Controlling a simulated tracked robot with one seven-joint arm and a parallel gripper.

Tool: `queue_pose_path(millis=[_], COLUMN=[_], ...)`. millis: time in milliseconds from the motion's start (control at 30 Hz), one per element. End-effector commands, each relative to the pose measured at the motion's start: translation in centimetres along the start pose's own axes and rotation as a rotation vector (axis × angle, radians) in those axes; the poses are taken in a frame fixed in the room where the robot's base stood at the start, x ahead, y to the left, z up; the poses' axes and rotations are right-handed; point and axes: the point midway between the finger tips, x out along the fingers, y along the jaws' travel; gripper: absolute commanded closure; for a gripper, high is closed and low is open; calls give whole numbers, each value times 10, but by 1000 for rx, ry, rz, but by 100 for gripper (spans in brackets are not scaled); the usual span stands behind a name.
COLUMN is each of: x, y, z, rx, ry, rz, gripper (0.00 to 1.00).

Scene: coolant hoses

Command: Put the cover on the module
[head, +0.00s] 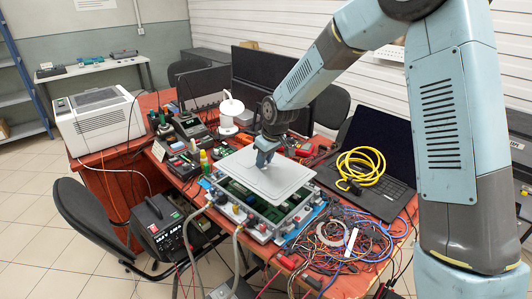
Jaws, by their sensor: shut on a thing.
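The cover (284,182) is a flat light-grey plate. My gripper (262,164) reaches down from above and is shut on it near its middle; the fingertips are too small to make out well. The module (240,202) is an open grey-framed box with green circuit boards inside, standing on the red-brown table. The cover is over the module, slightly tilted in the picture, with the boards showing below its near and left edges. A gap seems to show between cover and frame; contact at the far side is hidden.
A laptop (370,158) with a coiled yellow cable (361,167) stands to the right. Tangled wires (350,240) lie at the front right. Thick hoses (238,245) run up to the module's near side. Instruments (187,126) and a white lamp (228,112) stand behind left.

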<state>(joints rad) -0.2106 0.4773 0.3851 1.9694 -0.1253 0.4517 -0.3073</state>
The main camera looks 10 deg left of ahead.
Motion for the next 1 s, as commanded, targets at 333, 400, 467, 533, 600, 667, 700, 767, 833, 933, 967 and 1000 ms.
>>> queue_pose_path(millis=[333,400,467,533,600,667,700,767,833,933,967,1000], x=[13,18,22,27,32,36,38,40,42,42,42,42], y=[0,1,2,3,3,4,4,4,5,5,5,5], z=[3,5,7,9,11,12,13,14,14,15,15,15], rx=[0,1,3,4,5,6,6,6,6,7,7,7], ry=[0,-1,0,0,-1,-1,0,0,0,1,1,1], rz=[-1,-1,0,1,1,1,1,2,2,2,2,2], gripper=[100,100,100,100,100,100,100,100,100,100,100,100])
